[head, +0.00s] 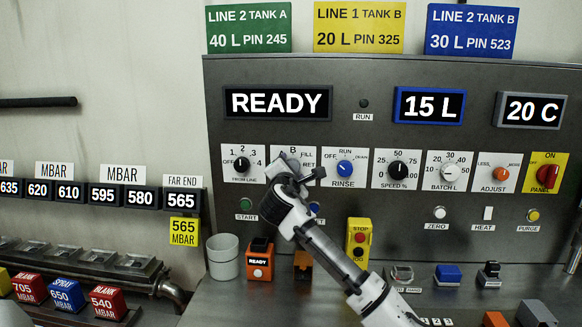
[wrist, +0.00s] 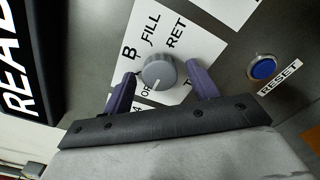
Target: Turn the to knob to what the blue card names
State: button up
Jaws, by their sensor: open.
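The blue card (head: 471,30) at the top right reads LINE 2 TANK B, 30 L, PIN 523. My gripper (wrist: 162,78) is open, with one purple finger on each side of the knob; contact cannot be told. In the head view my gripper (head: 299,172) covers the knob and part of its plate (head: 307,155).
The line knob (head: 242,164) and the rinse knob (head: 345,168) flank the plate. A blue reset button (wrist: 263,67) is nearby. Below stand a grey cup (head: 223,258) and a yellow stop box (head: 358,240). The display (head: 278,103) reads READY.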

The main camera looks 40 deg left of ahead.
jog(key=c, duration=1)
jog(key=shift+r+m+b, duration=0.1)
jog(key=shift+m+b, duration=1.05)
jog(key=shift+m, duration=7.75)
